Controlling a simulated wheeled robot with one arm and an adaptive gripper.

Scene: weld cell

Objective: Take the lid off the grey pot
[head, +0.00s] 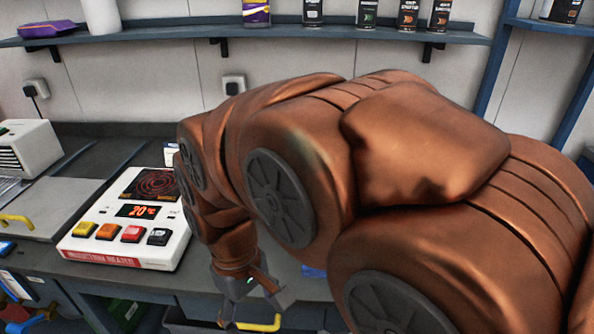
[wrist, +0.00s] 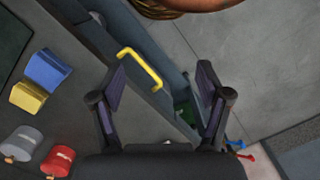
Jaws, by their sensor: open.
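A grey round object (wrist: 23,142), which looks like the grey pot, stands on the bench at the lower left in the wrist view. A small orange-brown part shows at its lower edge; I cannot make out the lid clearly. It is not visible in the head view. My gripper (wrist: 160,72) is open and empty, well to the right of the grey object. In the head view my gripper (head: 255,306) hangs near the bench's front edge, with the jaws pointing down.
A red round object (wrist: 58,160) stands beside the grey one, with yellow (wrist: 28,97) and blue (wrist: 48,69) blocks nearby. A yellow handle (wrist: 140,69) sticks out from the bench front. An induction heater (head: 128,218) stands left of my arm. A shelf (head: 290,31) runs along the wall.

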